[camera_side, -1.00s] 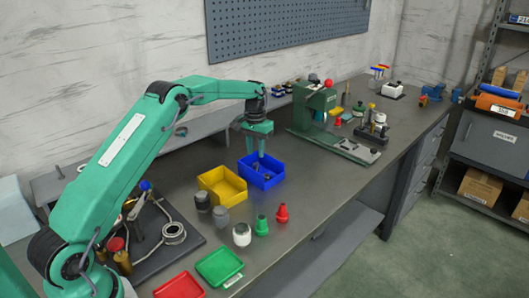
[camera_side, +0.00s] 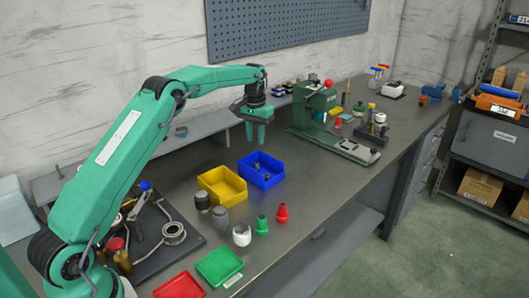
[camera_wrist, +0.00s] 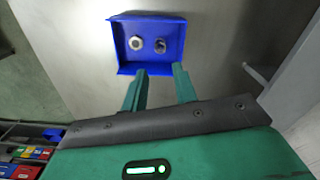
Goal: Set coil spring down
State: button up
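The blue bin (camera_side: 277,181) stands on the bench with two small items inside. The wrist view shows the bin (camera_wrist: 128,66) from above, holding a pale ring-like piece (camera_wrist: 136,43) at left and a dark round coiled piece (camera_wrist: 160,46) at right. The dark one looks like the coil spring, but it is too small to be sure. My gripper (camera_side: 256,136) hangs above and behind the bin, clear of it. In the wrist view its fingers (camera_wrist: 159,70) are spread apart with nothing between them.
A yellow bin (camera_side: 212,193) stands left of the blue bin. Jars, a green part (camera_side: 262,225) and a red part (camera_side: 282,213) stand in front. A green press (camera_side: 315,105) stands to the right. Bare bench lies between blue bin and press.

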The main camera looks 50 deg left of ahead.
jog(key=s+d+r+m+t, duration=0.1)
jog(key=s+d+r, duration=0.4)
jog(key=s+r, duration=0.3)
jog(key=s+d+r+m+t, duration=0.1)
jog(key=s+d+r+t, duration=0.1)
jog(key=s+d+r, duration=0.5)
jog(key=s+d+f+t, duration=0.1)
jog(key=s+d, duration=0.1)
jog(key=s, duration=0.9)
jog(key=s+d+f+m+t, duration=0.1)
jog(key=s+d+f, duration=0.1)
jog(key=s, duration=1)
jog(key=shift+d+f+t, duration=0.15)
jog(key=shift+d+t, duration=0.15)
